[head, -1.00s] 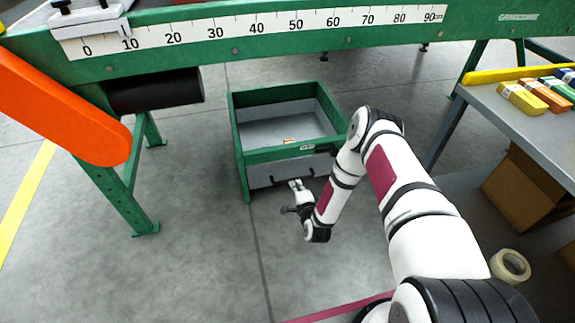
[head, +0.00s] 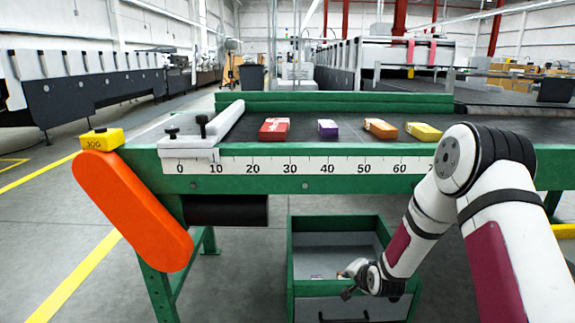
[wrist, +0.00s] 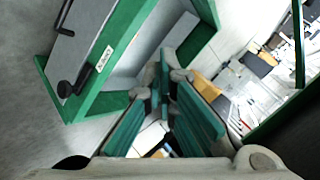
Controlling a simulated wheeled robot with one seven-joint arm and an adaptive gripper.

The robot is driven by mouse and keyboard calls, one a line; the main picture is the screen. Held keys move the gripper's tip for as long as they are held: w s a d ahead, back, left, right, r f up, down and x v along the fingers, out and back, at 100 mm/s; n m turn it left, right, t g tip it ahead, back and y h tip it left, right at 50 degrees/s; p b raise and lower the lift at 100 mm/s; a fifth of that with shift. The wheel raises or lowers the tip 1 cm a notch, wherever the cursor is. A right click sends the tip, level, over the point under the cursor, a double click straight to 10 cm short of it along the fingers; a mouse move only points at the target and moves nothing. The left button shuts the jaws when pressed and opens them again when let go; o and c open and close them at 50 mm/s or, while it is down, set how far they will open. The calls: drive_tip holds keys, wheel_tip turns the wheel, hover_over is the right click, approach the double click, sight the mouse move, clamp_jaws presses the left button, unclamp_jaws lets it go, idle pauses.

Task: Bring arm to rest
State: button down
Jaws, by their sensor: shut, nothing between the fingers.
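My gripper (head: 350,276) shows in the head view in front of or over the green drawer (head: 398,308), at the end of my bent white arm. In the wrist view the two green-padded fingers of my gripper (wrist: 165,76) come together at their tips, shut and empty. The drawer stands open at the top, with a grey inside and a small item on its floor. Its green rim and dark handle (wrist: 87,81) show at the left of the wrist view. The fingers look apart from the handle.
The green conveyor frame (head: 350,185) with a number scale crosses above the drawer. Several small boxes, one red (head: 274,129), lie on the belt. An orange guard (head: 132,210) and a yellow button box (head: 102,139) are at the left. Open floor lies left of the drawer.

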drive_tip(key=s+d+r+n+g+h, duration=0.15)
drive_tip(key=s+r+n+g, duration=0.35)
drive_tip(key=s+r, duration=1.7)
drive_tip(key=s+a+r+n+g, duration=0.15)
drive_tip(key=s+r, duration=0.25)
drive_tip(key=s, duration=1.1)
drive_tip(key=s+r+n+g, duration=0.3)
drive_tip(key=s+r, duration=0.2)
drive_tip(key=s, duration=1.1)
wheel_tip(320, 180, up, 36)
drive_tip(key=t+p, duration=0.4)
drive_tip(key=p, duration=3)
drive_tip(key=shift+w+p, duration=0.2)
drive_tip(key=shift+p, duration=0.2)
drive_tip(key=shift+d+r+n, duration=0.1)
drive_tip(key=shift+d+n, duration=0.05)
drive_tip(key=shift+n, duration=0.1)
